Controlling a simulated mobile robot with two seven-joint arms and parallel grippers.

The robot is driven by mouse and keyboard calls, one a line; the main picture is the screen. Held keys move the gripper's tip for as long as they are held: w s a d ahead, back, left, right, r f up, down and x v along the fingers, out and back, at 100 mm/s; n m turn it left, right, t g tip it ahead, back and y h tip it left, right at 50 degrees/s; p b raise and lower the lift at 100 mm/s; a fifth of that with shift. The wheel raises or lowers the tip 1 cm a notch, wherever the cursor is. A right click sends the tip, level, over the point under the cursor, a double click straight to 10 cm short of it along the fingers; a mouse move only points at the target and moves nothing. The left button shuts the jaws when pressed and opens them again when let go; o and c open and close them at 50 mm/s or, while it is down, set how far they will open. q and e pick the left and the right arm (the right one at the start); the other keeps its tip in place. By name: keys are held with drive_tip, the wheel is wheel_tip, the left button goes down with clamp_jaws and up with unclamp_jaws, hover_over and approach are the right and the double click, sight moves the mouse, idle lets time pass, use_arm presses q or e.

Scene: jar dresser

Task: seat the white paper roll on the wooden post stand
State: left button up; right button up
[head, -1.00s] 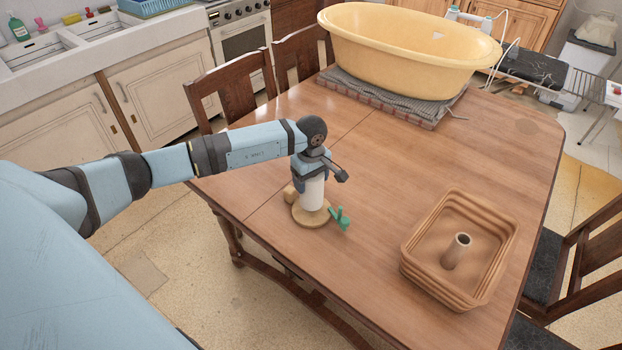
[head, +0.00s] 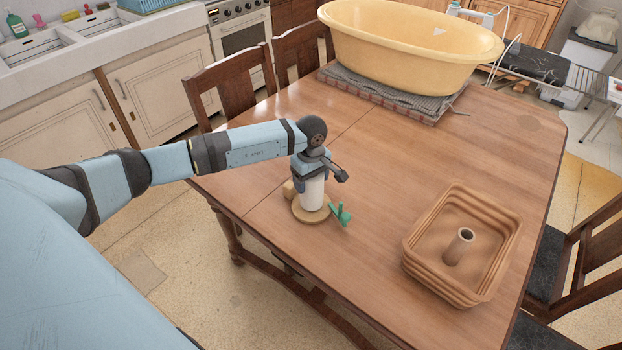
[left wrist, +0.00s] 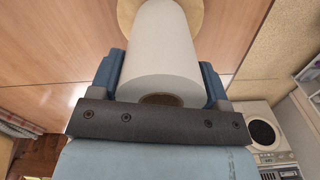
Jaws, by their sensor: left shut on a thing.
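The white paper roll (head: 313,194) stands upright at the round wooden base of the post stand (head: 311,213), near the table's left front edge. The post itself is hidden by the roll. My left gripper (head: 309,178) is shut on the upper part of the roll. In the left wrist view the roll (left wrist: 162,50) lies between the two blue fingers (left wrist: 160,85), and the round base (left wrist: 195,12) shows behind its far end. I cannot tell whether the roll's lower end touches the base. My right gripper is not in view.
A small green object (head: 341,214) lies right of the stand, and a small tan block (head: 289,189) sits at its left. A brown tray with a tube (head: 459,246) in it is at the right. A yellow tub (head: 410,45) stands at the back. The table's middle is clear.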

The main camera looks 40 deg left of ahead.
use_arm(q)
drive_tip(key=shift+f+b, duration=0.45)
drive_tip(key=shift+f, duration=0.1)
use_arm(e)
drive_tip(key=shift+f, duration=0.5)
use_arm(q)
drive_tip(key=o, duration=1)
wheel_tip(320, 180, up, 14)
drive_tip(key=shift+f+b, duration=0.1)
drive_tip(key=shift+b, duration=0.3)
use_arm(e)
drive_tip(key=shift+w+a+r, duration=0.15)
use_arm(q)
drive_tip(key=shift+d, duration=0.1)
